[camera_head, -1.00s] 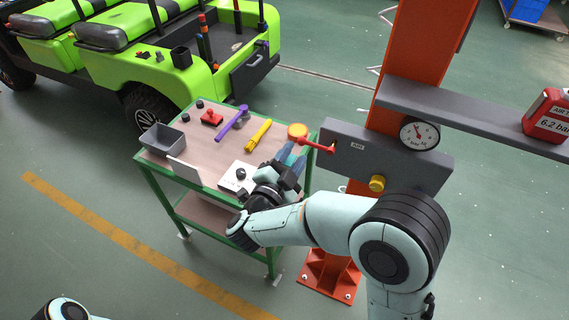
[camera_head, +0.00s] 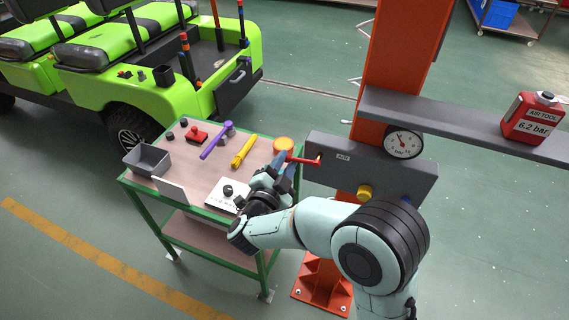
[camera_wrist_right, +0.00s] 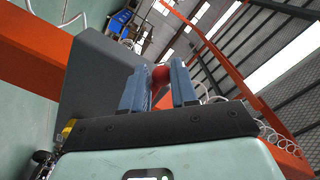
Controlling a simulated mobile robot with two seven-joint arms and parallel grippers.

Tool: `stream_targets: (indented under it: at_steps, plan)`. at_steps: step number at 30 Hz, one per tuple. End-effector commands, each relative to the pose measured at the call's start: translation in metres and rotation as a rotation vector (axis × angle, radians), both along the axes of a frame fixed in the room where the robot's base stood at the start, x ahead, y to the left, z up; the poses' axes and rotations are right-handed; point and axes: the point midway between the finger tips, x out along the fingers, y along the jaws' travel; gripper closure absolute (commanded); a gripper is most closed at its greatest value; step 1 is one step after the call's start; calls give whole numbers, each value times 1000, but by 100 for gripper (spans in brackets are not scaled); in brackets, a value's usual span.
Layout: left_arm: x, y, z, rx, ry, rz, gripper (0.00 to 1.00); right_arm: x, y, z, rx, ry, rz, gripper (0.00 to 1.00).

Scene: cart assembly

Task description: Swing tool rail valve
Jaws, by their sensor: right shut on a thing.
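The tool rail valve shows as a red lever (camera_head: 305,160) at the left end of a grey panel marked AIR, on the orange post. Its free end points left over the table's back right corner. My right gripper (camera_head: 282,164) reaches that end from the front, its bluish fingers beside it. In the right wrist view, a red ball end (camera_wrist_right: 161,75) sits between the two fingers of my right gripper (camera_wrist_right: 159,88), which are shut on it. The rest of the lever is hidden there. My left gripper is not in view.
A green-framed table (camera_head: 150,215) holds a grey bin (camera_head: 147,160), a purple tool (camera_head: 216,140), a yellow tool (camera_head: 243,152) and a red part (camera_head: 196,134). An orange-yellow round piece (camera_head: 284,145) is close above my fingers. A gauge (camera_head: 403,143) and yellow knob (camera_head: 364,192) are on the right.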

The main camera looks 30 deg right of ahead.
Motion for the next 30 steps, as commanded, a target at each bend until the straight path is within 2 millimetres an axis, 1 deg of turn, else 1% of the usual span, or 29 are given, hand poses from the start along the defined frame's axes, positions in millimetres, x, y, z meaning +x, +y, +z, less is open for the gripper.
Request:
stream_targets:
  at_steps: [1,2,14,24,30]
  plan:
    - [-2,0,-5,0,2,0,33,-2,-2,-6,-1,3,-7,90]
    - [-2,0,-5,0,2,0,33,-2,-2,-7,0,4,-8,90]
    - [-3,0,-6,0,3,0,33,-3,-4,-9,1,6,-11,91]
    - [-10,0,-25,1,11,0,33,-10,-9,-29,2,7,-12,93]
    - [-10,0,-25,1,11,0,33,-9,-9,-28,2,7,-9,93]
